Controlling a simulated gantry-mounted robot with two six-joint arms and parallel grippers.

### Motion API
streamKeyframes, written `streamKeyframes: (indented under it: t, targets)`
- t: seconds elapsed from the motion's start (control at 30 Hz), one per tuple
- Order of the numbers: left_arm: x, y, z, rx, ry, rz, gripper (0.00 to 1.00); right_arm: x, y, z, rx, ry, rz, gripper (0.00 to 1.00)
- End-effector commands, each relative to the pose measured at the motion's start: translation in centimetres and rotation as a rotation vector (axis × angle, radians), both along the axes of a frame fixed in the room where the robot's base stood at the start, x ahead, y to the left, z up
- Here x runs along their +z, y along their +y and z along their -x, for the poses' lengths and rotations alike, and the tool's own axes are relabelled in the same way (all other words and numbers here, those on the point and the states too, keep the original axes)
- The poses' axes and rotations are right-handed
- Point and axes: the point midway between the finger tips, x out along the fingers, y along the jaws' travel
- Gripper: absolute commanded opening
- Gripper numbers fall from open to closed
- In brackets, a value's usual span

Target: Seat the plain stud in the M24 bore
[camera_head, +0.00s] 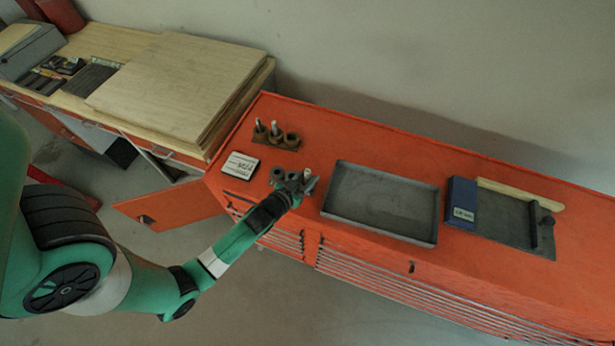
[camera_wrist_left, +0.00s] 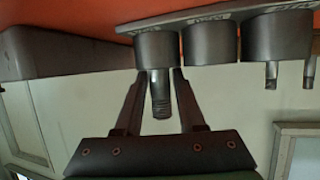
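A grey stud (camera_wrist_left: 160,95) stands at the outermost of three dark round bosses, at the picture's left in the left wrist view, which is upside down. Its free end looks threaded. Its other end meets the boss (camera_wrist_left: 157,48); how deep it sits is hidden. My left gripper (camera_wrist_left: 162,76) is open, its fingers either side of the stud with thin gaps. In the head view the left gripper (camera_head: 304,182) is at the right end of the boss fixture (camera_head: 277,174), and the stud's bright tip (camera_head: 307,172) shows. The boss labels are not clearly readable. My right gripper is not in view.
Behind the bosses, a brown rack (camera_head: 290,141) holds two upright pale studs (camera_head: 274,128). A grey tray (camera_head: 382,201) and a blue box (camera_head: 461,201) are to the right on the orange cabinet (camera_head: 330,130).

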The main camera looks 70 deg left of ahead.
Motion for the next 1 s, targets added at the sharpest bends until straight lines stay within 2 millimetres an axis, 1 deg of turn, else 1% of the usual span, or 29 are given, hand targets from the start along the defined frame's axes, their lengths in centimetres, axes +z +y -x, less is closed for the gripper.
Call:
streamKeyframes:
  t: [0.03, 0.07, 0.1, 0.33, 0.43, 0.47, 0.57, 0.8, 0.9, 1.0]
  targets:
    - [0.0, 0.0, 0.0, 0.000, 0.000, 0.000, 0.50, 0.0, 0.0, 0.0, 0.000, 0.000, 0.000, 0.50]
    - [0.0, 0.0, 0.0, 0.000, 0.000, 0.000, 0.55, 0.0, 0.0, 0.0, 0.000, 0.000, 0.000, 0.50]
    - [0.0, 0.0, 0.0, 0.000, 0.000, 0.000, 0.58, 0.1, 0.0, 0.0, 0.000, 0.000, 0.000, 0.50]
    - [0.1, 0.0, 0.0, 0.000, 0.000, 0.000, 0.58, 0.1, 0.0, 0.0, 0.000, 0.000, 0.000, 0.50]
    - [0.6, 0.0, 0.0, 0.000, 0.000, 0.000, 0.58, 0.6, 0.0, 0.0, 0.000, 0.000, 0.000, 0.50]
    - [0.6, -0.2, 0.2, 0.000, 0.001, 0.001, 0.58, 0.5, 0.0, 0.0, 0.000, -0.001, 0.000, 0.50]
    - [1.0, -1.0, 1.5, -0.002, 0.002, 0.000, 0.58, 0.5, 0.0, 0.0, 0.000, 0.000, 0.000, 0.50]
    - [3.2, -4.0, 6.1, -0.003, 0.003, -0.001, 0.58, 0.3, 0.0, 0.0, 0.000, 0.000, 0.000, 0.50]
    - [3.9, -5.1, 7.7, -0.003, 0.003, -0.001, 0.58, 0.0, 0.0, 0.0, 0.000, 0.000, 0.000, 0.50]
    - [4.4, -5.8, 8.8, -0.002, 0.002, 0.001, 0.58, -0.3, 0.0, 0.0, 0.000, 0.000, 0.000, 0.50]
